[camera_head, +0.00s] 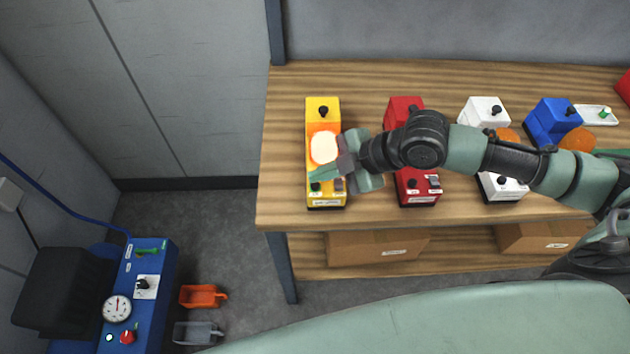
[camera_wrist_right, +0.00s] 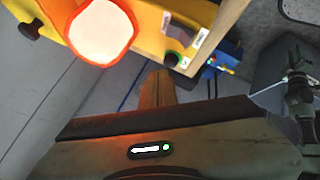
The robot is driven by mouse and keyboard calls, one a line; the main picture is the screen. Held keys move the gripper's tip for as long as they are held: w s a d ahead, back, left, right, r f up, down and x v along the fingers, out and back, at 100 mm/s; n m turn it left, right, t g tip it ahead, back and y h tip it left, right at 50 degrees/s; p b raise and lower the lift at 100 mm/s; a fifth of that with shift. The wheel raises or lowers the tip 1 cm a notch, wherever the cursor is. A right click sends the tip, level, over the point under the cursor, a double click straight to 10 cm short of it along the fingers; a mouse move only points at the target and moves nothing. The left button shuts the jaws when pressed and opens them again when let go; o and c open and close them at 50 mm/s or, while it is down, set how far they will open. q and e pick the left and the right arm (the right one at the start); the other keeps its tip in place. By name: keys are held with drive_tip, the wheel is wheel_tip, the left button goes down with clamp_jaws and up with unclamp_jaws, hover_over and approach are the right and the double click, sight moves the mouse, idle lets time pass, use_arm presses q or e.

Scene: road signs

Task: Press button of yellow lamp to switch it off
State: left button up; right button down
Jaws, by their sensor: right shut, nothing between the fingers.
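The yellow lamp (camera_head: 323,198) stands at the left end of the wooden table. Its dome (camera_head: 325,147) glows bright, and it also shows lit in the wrist view (camera_wrist_right: 101,31). A dark button with a green ring (camera_wrist_right: 173,59) sits on the front part of the lamp; in the head view the button (camera_head: 315,187) shows small. My right gripper (camera_head: 315,176) is shut and empty, above the front part of the lamp. In the wrist view its fingertips (camera_wrist_right: 158,75) are close beside the button; I cannot tell whether they touch. My left gripper is not in view.
Red (camera_head: 404,103), white (camera_head: 484,108) and blue (camera_head: 548,122) lamp units stand to the right on the table (camera_head: 285,213), partly behind my right arm. Cardboard boxes (camera_head: 375,250) lie on the lower shelf. A blue unit with a gauge (camera_head: 117,308) stands at the lower left.

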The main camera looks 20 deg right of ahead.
sight(320, 188)
drive_tip(key=shift+f, duration=0.5)
idle(0.3)
drive_tip(key=shift+r+p, duration=0.6)
drive_tip(key=shift+p, duration=0.15)
drive_tip(key=shift+r, duration=0.1)
wheel_tip(320, 188, up, 6)
drive_tip(key=p, duration=0.6)
idle(1.1)
